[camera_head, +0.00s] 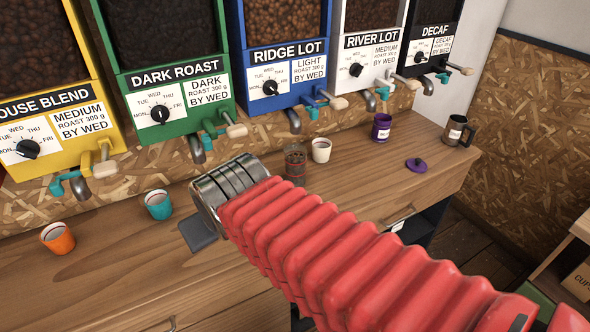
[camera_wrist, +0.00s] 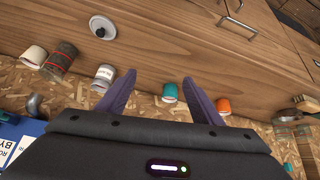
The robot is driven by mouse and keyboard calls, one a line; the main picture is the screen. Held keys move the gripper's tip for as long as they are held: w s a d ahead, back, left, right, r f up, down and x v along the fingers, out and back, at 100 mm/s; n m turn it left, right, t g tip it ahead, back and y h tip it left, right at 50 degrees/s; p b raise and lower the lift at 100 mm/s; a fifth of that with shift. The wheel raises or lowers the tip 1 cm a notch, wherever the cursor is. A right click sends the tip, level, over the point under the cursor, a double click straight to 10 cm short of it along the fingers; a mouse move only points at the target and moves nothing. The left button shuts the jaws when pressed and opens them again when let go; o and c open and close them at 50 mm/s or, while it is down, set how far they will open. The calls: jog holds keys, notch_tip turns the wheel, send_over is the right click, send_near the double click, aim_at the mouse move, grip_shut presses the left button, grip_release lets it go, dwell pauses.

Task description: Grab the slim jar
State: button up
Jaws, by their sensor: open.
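In the wrist view my gripper (camera_wrist: 159,78) is open, its two dark purple fingers apart with nothing between them. A tall clear jar with brown contents and red bands (camera_wrist: 60,62) stands left of the fingers; it also shows in the head view (camera_head: 296,165), right of my arm's metal end. A pale jar with a white label (camera_wrist: 104,78) is nearer, just left of the left finger, and is hidden in the head view. A purple labelled jar (camera_head: 382,127) stands farther right. I cannot tell for sure which is the slim jar.
Orange (camera_head: 58,238) and teal (camera_head: 159,204) cups stand to the left. A cream cup (camera_head: 321,150) stands beside the clear jar. A grey lid (camera_wrist: 102,27) and a purple lid (camera_head: 417,164) lie on the counter, with a dark mug (camera_head: 457,131) at right. Dispenser spouts overhang the back.

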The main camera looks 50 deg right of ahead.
jog(key=o, duration=0.4)
jog(key=w+d, duration=0.1)
jog(key=d, duration=0.2)
jog(key=w+d+m+t+h, duration=0.1)
jog(key=w+d, duration=0.1)
jog(key=d, duration=0.1)
jog(key=w+d+f+m+h, duration=0.1)
jog(key=w+d, duration=0.1)
jog(key=d, duration=0.2)
jog(key=m+t+h, duration=0.2)
jog(key=t+h, duration=0.1)
jog(key=t, duration=0.2)
send_near(292, 152)
jog(key=v, duration=0.3)
jog(key=shift+s+a+r, duration=0.1)
jog(key=shift+r, duration=0.15)
jog(key=shift+x, duration=4.3)
jog(key=shift+f, duration=0.1)
jog(key=shift+x, duration=2.55)
jog(key=shift+c, duration=0.5)
